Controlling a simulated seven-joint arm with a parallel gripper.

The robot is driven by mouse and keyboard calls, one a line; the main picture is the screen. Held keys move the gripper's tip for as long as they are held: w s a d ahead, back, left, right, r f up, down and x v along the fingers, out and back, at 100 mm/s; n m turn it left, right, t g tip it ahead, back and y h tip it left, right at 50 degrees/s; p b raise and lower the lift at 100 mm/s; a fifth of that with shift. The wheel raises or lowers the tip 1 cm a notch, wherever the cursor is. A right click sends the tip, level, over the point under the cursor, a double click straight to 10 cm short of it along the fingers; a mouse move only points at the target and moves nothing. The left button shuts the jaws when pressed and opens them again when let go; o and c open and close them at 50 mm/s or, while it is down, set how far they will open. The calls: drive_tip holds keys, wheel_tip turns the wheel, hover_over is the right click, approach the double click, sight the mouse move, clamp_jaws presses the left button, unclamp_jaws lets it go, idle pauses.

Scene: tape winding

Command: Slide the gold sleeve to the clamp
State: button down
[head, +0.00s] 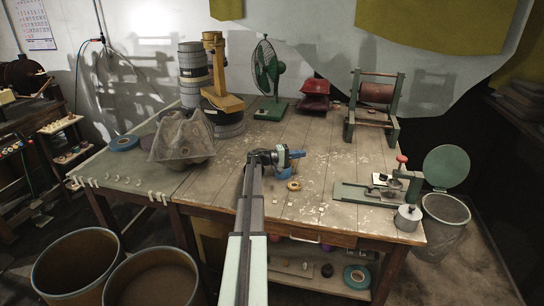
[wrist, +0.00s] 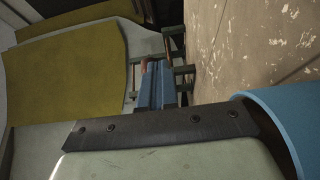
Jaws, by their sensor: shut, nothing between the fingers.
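A small tan-gold ring (head: 294,185), which looks like the gold sleeve, lies on the wooden table in the head view, just in front of my gripper. My gripper (head: 299,153) is above the middle of the table, apart from the ring, its blue fingers pointing right. In the wrist view its fingers (wrist: 155,84) are together with nothing between them. The ring cannot be made out in the wrist view. A green-based device with a red-knobbed lever (head: 401,170), possibly the clamp, stands at the table's right front; I cannot tell for sure.
A grey moulded tray (head: 183,137), a blue tape roll (head: 124,143) and a yellow-brown stand (head: 218,85) are on the left. A green fan (head: 269,75) and a green roller frame (head: 374,100) stand at the back. A lidded metal pot (head: 408,217) sits at the right front corner.

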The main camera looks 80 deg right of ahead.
drive_tip(key=w+d, duration=0.2)
drive_tip(key=w, duration=0.5)
drive_tip(key=w+d, duration=0.3)
drive_tip(key=w, duration=0.5)
drive_tip(key=f, duration=0.5)
drive_tip(key=shift+s+a+f, duration=0.1)
drive_tip(key=shift+s+a, duration=0.3)
drive_tip(key=shift+s, duration=0.3)
drive_tip(key=shift+s+a, duration=0.3)
drive_tip(key=shift+s, duration=0.65)
drive_tip(key=shift+s+a, duration=0.3)
drive_tip(key=shift+s, duration=0.65)
drive_tip(key=shift+w, duration=0.1)
